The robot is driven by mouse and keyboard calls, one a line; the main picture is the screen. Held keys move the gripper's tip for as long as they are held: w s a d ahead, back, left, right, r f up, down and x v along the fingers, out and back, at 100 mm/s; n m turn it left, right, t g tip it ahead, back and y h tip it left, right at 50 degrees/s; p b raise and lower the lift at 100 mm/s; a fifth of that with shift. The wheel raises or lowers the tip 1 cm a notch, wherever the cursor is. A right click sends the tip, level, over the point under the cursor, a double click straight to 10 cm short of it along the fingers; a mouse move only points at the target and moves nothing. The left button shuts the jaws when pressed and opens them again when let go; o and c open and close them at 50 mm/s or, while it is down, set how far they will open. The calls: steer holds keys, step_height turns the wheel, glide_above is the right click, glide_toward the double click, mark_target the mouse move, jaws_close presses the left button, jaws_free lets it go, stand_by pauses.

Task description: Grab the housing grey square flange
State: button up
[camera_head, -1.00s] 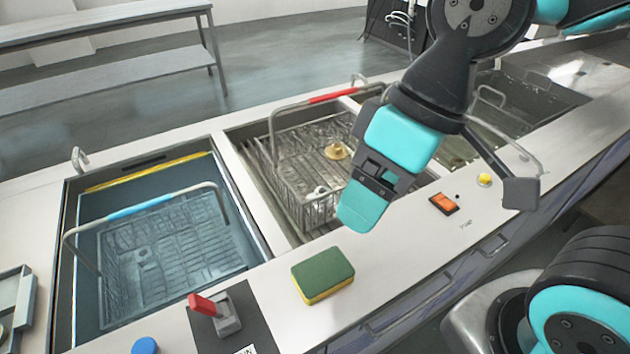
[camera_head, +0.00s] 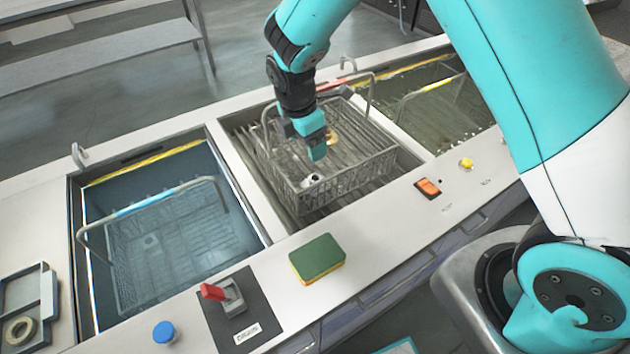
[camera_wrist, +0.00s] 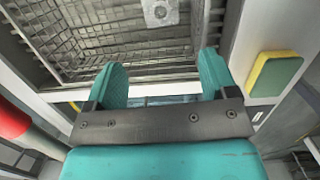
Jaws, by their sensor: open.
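The grey square flange housing (camera_wrist: 160,12) shows at the top edge of the wrist view, a light grey square plate with a round centre, partly cut off. A small grey-white part that looks like it (camera_head: 312,180) lies in the wire basket (camera_head: 345,187) of the middle tank in the head view. My gripper (camera_head: 318,153) is over that basket, pointing down, above and slightly right of the part. In the wrist view my gripper (camera_wrist: 163,78) has its two teal fingers apart with nothing between them.
A brass-coloured part (camera_head: 331,137) lies in the same basket, behind my gripper. The basket's red-gripped handle arches over it. A blue-handled basket (camera_head: 150,205) sits in the left tank. A green-yellow sponge (camera_head: 317,258), red lever (camera_head: 213,291) and orange switch (camera_head: 427,187) are on the front ledge.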

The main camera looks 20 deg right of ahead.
mark_target(315, 178)
steer(key=f+p, duration=0.1)
steer(key=f, duration=0.4)
steer(key=d+f, duration=0.1)
steer(key=f, duration=0.3)
steer(key=d+f+p, duration=0.1)
steer(key=f, duration=0.4)
steer(key=shift+w+f+p, duration=0.2)
steer(key=shift+f+p, duration=0.1)
steer(key=shift+f, duration=0.05)
steer(key=c, duration=0.7)
